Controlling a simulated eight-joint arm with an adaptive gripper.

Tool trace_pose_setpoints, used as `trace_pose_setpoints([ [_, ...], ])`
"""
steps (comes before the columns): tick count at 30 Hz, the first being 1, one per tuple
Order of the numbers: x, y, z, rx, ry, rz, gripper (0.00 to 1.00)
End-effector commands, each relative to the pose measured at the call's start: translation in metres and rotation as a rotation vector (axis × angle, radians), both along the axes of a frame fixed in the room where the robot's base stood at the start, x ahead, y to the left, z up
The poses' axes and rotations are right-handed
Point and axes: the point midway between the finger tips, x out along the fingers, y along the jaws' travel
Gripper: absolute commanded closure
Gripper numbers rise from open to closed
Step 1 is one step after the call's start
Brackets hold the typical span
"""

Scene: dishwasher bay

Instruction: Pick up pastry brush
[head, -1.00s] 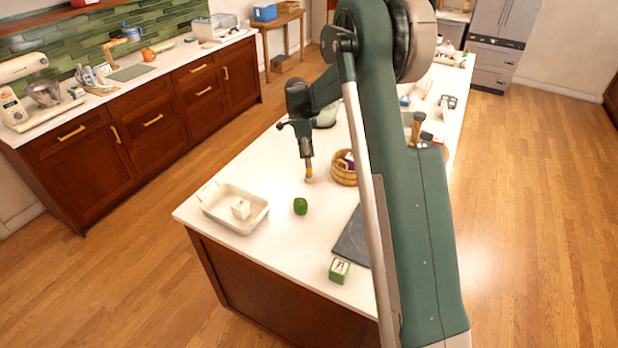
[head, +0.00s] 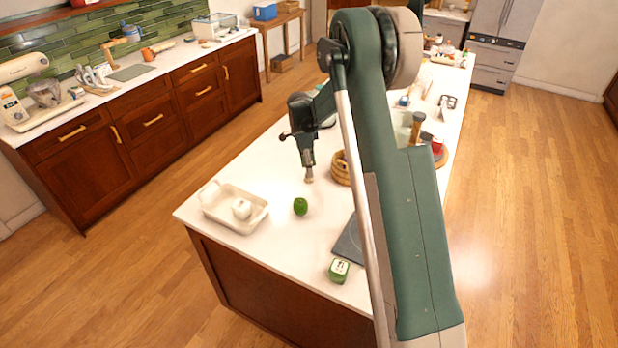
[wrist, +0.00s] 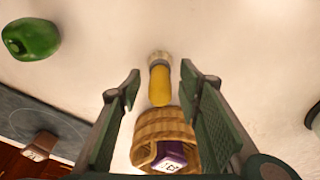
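The pastry brush (wrist: 160,84) lies on the white counter, with a yellow handle and pale bristles pointing away from me in the wrist view. In the head view only its pale end (head: 309,179) shows below my gripper (head: 307,160); the rest is hidden. My gripper's two fingers (wrist: 161,80) are apart in the wrist view, one on each side of the brush, with gaps between them and the handle.
A wooden basket (head: 341,172) holding a purple item (wrist: 171,157) stands close to the brush. A green vegetable (head: 300,206), a white baking dish (head: 217,212) and a dark board (head: 348,246) are nearby. Bare counter surrounds the brush's bristle end.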

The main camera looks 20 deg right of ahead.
Motion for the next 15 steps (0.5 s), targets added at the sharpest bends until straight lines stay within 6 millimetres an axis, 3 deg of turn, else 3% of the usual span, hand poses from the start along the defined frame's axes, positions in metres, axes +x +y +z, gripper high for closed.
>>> trace_pose_setpoints([
  [13,0.0,-0.0001,0.0001,0.0,0.0,0.0,0.65],
  [15,0.0,-0.0001,0.0001,0.0,0.0,0.0,0.74],
])
